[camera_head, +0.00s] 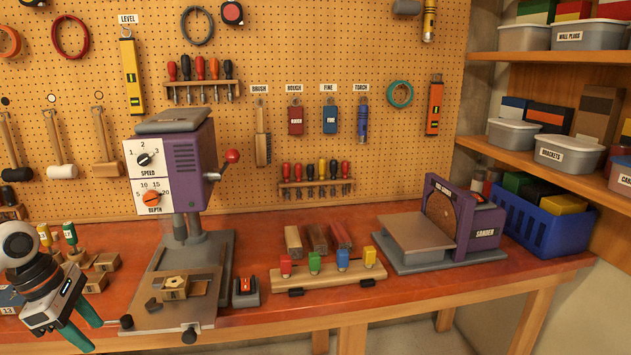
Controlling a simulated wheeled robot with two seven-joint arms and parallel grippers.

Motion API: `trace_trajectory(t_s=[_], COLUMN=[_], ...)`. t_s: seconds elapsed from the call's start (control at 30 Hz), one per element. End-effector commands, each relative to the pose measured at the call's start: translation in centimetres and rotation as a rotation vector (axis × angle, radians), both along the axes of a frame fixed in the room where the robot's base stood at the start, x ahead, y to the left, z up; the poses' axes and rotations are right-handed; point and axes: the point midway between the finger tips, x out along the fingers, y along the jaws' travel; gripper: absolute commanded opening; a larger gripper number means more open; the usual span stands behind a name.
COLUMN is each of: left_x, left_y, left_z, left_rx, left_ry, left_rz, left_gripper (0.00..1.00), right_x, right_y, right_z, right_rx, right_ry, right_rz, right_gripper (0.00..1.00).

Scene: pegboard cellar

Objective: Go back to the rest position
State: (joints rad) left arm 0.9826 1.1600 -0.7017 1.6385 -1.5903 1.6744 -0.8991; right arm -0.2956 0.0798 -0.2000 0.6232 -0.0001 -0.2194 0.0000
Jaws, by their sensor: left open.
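My left gripper (92,333) is at the lower left of the head view, with its white and grey wrist and green fingers. The fingers are apart and no thing shows between them. It is in front of the workbench's left end, left of the drill press base (172,318). My right gripper does not show.
A purple drill press (186,160) stands on the red-brown workbench (265,300), with a small wooden block (176,288) on its base. A peg rack (330,273), a switch box (246,291) and a sander (455,220) stand farther right. Wooden blocks (106,262) lie behind my gripper.

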Motion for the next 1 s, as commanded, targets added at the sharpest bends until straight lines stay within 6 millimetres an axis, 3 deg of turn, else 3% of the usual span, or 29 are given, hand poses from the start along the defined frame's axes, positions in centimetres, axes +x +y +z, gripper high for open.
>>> trace_trajectory(t_s=[0.17,0.27,0.3,0.4,0.53,0.63,0.77,0.87,0.97,1.0], left_x=[1.3,1.7,1.7,1.2,0.8,1.0,1.6,1.4,-0.3,-1.6], left_y=[-7.1,-12.8,-15.5,-22.6,-27.5,-28.0,-25.5,-22.5,-19.5,-18.6], left_z=[-1.8,-2.3,-2.2,-0.9,2.2,4.0,3.6,0.4,-4.9,-7.3], left_rx=[-0.217,-0.42,-0.53,-0.882,-1.336,-1.656,-2.0,-2.185,-2.278,2.228], left_ry=[-0.065,-0.098,-0.106,-0.099,-0.023,0.082,0.259,0.414,0.568,-0.61], left_rz=[-0.025,-0.015,0.002,0.099,0.338,0.599,1.038,1.45,1.922,-2.072], left_gripper=[0.41,0.41,0.41,0.41,0.41,0.41,0.41,0.41,0.41,0.41], right_x=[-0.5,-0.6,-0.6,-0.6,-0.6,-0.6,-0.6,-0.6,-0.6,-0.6], right_y=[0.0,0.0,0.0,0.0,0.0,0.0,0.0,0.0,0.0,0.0], right_z=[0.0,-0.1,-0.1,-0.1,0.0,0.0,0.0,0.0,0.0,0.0], right_rx=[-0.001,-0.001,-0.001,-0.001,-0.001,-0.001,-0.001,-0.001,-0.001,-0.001], right_ry=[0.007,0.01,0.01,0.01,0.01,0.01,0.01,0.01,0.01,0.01], right_rz=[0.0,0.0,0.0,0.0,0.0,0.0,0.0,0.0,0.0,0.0], right_gripper=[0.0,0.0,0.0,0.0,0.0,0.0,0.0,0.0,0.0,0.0])
